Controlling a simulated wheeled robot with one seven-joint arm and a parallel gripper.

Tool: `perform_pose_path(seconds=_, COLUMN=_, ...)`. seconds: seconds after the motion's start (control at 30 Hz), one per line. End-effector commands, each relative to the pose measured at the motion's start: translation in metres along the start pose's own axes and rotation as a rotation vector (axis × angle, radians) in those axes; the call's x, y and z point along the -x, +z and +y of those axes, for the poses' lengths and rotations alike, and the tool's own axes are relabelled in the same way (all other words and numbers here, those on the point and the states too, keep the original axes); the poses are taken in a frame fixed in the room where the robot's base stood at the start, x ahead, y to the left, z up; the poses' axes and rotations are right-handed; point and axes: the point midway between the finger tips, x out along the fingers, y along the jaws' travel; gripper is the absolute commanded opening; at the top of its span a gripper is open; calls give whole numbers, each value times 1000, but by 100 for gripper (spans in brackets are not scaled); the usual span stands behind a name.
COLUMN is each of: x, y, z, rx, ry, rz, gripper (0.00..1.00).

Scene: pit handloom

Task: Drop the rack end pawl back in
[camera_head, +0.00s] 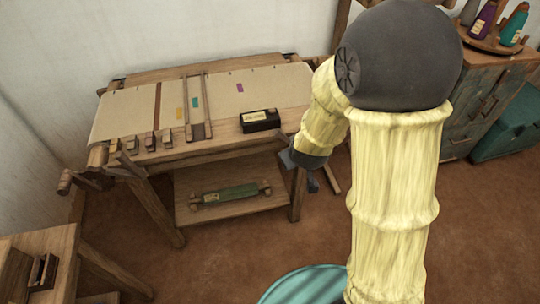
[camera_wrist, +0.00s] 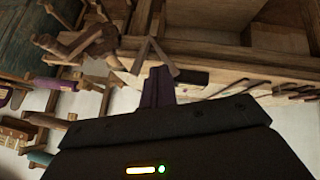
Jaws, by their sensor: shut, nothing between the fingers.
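My gripper (camera_wrist: 160,72) shows in the wrist view with its dark fingers together and nothing between them. In the head view it is mostly hidden at the end of my arm, low by the loom's right front leg. The wooden loom (camera_head: 215,150) stands at the left with pale cloth on top. A crank handle (camera_head: 68,182) sits at its left front corner. I cannot pick out the rack end pawl for certain in either view. Pale angled wooden pieces (camera_wrist: 150,55) show just beyond the fingertips in the wrist view.
A black box (camera_head: 260,121) stands on the loom's front beam. A green piece (camera_head: 230,194) lies on the lower shelf. A cabinet (camera_head: 485,100) at the right carries thread cones (camera_head: 482,22). A small wooden table (camera_head: 50,250) is at front left. Brown floor is open between.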

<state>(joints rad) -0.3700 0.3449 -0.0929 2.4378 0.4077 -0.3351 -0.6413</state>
Motion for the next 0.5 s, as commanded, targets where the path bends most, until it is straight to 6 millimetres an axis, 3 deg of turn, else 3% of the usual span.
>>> perform_pose_path(seconds=0.03, x=-32, y=4, z=-17, rx=77, ry=39, rz=35, gripper=0)
perform_pose_path(seconds=0.2, x=-90, y=-5, z=-45, rx=354, ry=256, rz=144, gripper=0)
perform_pose_path(seconds=0.33, x=-121, y=-5, z=-68, rx=587, ry=466, rz=189, gripper=0)
perform_pose_path(seconds=0.5, x=-141, y=3, z=-106, rx=907, ry=793, rz=197, gripper=0)
